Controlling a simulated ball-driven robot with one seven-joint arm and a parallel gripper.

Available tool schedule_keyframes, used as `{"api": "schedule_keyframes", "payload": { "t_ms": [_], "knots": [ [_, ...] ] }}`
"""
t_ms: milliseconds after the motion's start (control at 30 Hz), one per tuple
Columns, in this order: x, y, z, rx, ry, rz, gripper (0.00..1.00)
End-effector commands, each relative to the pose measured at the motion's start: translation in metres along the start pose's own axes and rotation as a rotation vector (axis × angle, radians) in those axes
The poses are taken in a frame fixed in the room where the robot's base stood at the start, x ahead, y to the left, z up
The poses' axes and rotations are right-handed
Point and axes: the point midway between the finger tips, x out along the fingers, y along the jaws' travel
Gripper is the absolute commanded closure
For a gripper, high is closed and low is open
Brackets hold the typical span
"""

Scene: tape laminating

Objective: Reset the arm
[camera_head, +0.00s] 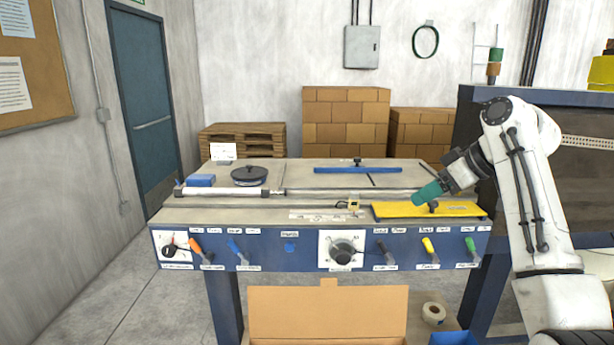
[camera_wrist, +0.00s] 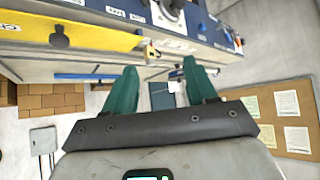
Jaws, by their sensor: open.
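My white arm (camera_head: 530,180) stands at the right of the laminating bench in the head view, bent at the elbow. My gripper (camera_head: 428,192) with teal fingers reaches left over the right end of the bench, above or beside the yellow plate (camera_head: 400,211). In the wrist view my gripper (camera_wrist: 160,85) has its two teal fingers spread apart with nothing between them. The yellow plate also shows in the wrist view (camera_wrist: 100,33), at the upper left. Whether the fingers touch the plate's black knob cannot be told.
The bench front (camera_head: 300,252) carries a dial (camera_head: 343,252) and several coloured levers. A blue bar (camera_head: 358,170) and a black disc (camera_head: 249,175) lie on top. An open cardboard box (camera_head: 328,312), a tape roll (camera_head: 433,313) and a blue bin (camera_head: 453,338) sit below.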

Motion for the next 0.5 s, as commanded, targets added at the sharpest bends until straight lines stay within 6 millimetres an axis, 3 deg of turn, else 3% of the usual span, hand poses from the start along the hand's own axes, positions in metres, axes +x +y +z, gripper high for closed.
{"api": "schedule_keyframes", "payload": {
  "t_ms": [367,500],
  "knots": [
    [0.031,-0.010,0.037,0.053,-0.033,0.001,0.44],
    [0.049,-0.018,0.062,0.087,-0.055,0.003,0.44]
  ]
}}
